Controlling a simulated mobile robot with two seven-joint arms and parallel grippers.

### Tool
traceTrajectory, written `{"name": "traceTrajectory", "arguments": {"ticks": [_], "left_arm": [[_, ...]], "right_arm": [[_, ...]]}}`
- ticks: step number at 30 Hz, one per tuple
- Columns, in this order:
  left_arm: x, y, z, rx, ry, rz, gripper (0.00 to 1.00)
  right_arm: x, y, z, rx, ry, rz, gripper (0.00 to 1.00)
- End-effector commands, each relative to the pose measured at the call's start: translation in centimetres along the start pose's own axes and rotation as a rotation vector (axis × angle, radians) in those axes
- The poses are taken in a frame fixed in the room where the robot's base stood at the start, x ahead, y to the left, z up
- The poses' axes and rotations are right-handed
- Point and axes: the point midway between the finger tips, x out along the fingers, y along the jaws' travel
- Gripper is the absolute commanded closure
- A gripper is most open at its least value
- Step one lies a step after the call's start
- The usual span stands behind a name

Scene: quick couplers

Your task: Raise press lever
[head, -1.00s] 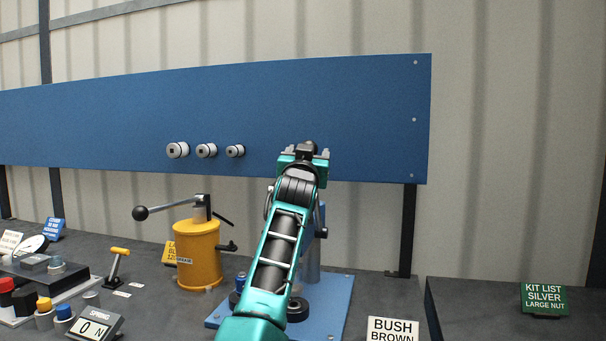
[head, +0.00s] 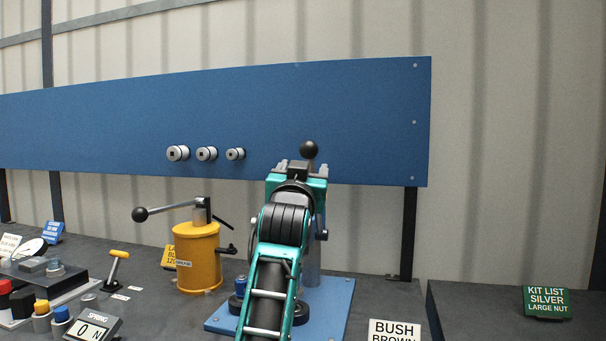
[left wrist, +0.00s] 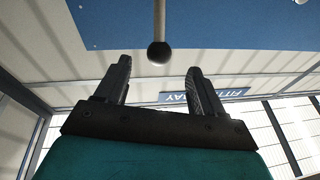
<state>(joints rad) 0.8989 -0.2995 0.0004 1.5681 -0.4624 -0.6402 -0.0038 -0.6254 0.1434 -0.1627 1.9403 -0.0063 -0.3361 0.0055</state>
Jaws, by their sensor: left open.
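The press lever ends in a black ball knob (head: 309,149), standing above my left gripper (head: 300,167) in the head view. In the left wrist view the knob (left wrist: 159,54) and its grey rod (left wrist: 159,18) line up with the gap between the two fingers (left wrist: 160,68). The fingers are apart, and the knob appears at or just beyond their tips, not gripped. The press has a grey column (head: 312,262) on a blue base plate (head: 331,313). My left arm hides much of the press and the lower lever. My right gripper is not in view.
A yellow grease pump (head: 197,262) with a long black-knobbed handle stands left of the press. A blue panel (head: 370,110) with several silver fittings is behind. A "BUSH BROWN" sign (head: 395,331) stands at the front; a green kit-list sign (head: 547,301) is at right.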

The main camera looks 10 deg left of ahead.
Motion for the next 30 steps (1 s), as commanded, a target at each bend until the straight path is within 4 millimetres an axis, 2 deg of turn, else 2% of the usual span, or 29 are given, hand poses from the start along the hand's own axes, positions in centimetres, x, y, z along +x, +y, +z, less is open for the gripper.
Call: {"name": "traceTrajectory", "arguments": {"ticks": [4,8,11,18,25,30], "left_arm": [[0.0,0.0,0.0,0.0,0.0,0.0,0.32],[0.0,-0.5,0.2,0.027,0.003,0.004,0.45],[0.0,-1.8,0.6,0.118,0.013,0.019,0.54],[-1.2,-6.3,1.1,0.554,0.094,0.12,0.78],[-3.9,-8.7,0.7,1.026,0.238,0.24,0.99],[-6.0,-9.2,0.4,1.281,0.347,0.306,1.0]], "right_arm": [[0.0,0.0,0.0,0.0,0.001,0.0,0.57],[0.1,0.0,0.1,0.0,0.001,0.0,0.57],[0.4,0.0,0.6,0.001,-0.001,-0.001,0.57],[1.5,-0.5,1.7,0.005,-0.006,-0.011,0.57],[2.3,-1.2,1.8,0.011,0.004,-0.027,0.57],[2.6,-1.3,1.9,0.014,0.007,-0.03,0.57]]}}
